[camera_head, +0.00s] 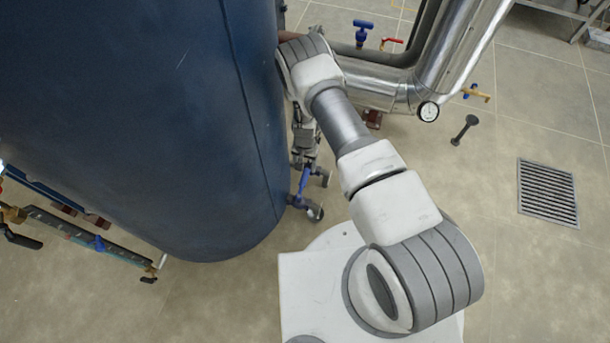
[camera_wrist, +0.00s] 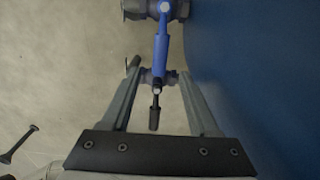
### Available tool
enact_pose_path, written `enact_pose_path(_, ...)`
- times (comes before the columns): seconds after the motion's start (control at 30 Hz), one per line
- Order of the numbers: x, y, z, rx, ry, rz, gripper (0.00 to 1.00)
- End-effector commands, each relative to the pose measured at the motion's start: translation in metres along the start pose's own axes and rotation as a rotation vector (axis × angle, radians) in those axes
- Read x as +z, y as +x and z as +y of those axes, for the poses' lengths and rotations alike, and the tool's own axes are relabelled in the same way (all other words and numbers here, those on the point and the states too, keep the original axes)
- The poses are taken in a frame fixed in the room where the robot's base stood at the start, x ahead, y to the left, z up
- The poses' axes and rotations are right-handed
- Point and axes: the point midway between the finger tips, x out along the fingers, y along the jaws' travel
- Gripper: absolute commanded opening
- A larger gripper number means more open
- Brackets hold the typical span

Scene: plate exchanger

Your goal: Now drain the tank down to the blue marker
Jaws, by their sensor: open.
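The big dark blue tank (camera_head: 130,110) fills the left of the head view and the right side of the wrist view (camera_wrist: 270,60). A valve with a blue lever (camera_head: 304,180) sits low at the tank's right side; the lever also shows in the wrist view (camera_wrist: 161,45). My gripper (camera_wrist: 160,75) is open, its fingers on either side of the lever's near end; I cannot tell whether they touch it. In the head view my gripper (camera_head: 304,158) is partly hidden. A blue marker (camera_head: 100,243) sits on a long gauge (camera_head: 65,228) at lower left; its level is unreadable.
Shiny pipework (camera_head: 440,60) with a round dial (camera_head: 428,111) stands at upper right. Another blue handle (camera_head: 362,33) and a red handle (camera_head: 391,43) are near it. A floor drain (camera_head: 547,192) lies at right, with open tiled floor around it.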

Motion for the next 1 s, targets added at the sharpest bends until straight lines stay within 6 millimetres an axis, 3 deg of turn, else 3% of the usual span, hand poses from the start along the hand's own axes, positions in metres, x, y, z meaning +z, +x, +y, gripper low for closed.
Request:
enact_pose_path(0.03, 0.001, 0.017, 0.001, 0.001, -0.001, -0.001, 0.61)
enact_pose_path(0.1, 0.001, 0.03, 0.0, 0.001, -0.001, 0.0, 0.61)
enact_pose_path(0.3, 0.0, 0.057, 0.0, 0.0, -0.001, 0.001, 0.61)
enact_pose_path(0.73, 0.0, 0.066, 0.0, 0.0, -0.001, 0.001, 0.61)
enact_pose_path(0.77, 0.0, 0.066, 0.0, 0.0, -0.001, 0.001, 0.59)
enact_pose_path(1.0, 0.0, 0.066, 0.0, 0.0, -0.001, 0.0, 0.16)
